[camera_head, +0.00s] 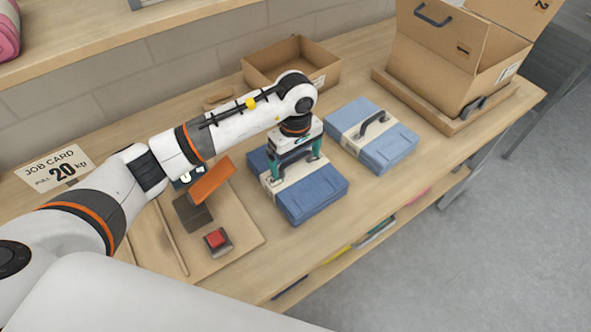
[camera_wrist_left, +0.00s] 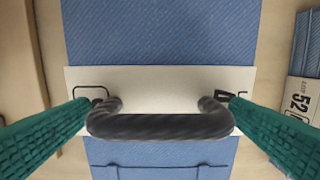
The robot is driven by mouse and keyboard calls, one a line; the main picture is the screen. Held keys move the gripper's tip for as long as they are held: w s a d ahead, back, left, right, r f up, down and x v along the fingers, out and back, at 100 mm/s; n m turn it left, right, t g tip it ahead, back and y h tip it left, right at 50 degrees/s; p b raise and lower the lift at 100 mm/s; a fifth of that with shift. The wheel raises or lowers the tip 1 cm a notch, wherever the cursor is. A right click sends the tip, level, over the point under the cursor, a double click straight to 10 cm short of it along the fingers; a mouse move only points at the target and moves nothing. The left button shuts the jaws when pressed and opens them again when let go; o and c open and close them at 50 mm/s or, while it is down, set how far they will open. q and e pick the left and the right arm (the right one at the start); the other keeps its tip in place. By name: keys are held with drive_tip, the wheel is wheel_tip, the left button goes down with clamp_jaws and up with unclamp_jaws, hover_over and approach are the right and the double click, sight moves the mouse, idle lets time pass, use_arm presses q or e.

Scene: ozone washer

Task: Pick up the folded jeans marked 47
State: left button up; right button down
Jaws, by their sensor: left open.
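A stack of folded blue jeans (camera_head: 313,197) with a pale paper band and a dark carry handle lies on the workbench. The left wrist view shows the jeans (camera_wrist_left: 160,30) and the handle (camera_wrist_left: 160,126) from above. My left gripper (camera_head: 296,163) is open over them, with its teal fingers on either side of the handle and close to the band. The fingers cover much of the band's marking, so its number cannot be read. A second folded pair (camera_head: 385,150) with a handle lies to the right; its band reads 52 in the wrist view (camera_wrist_left: 301,101).
An open cardboard box (camera_head: 455,55) stands in a wooden tray at the back right, and a shallow box (camera_head: 291,63) behind the jeans. A board with a red button (camera_head: 216,238) and an orange-topped device (camera_head: 212,181) lies left. A job card (camera_head: 55,168) reads 20 kg.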

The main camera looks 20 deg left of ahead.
use_arm(q)
drive_tip(key=shift+r, duration=0.15)
drive_tip(key=c, duration=1.6)
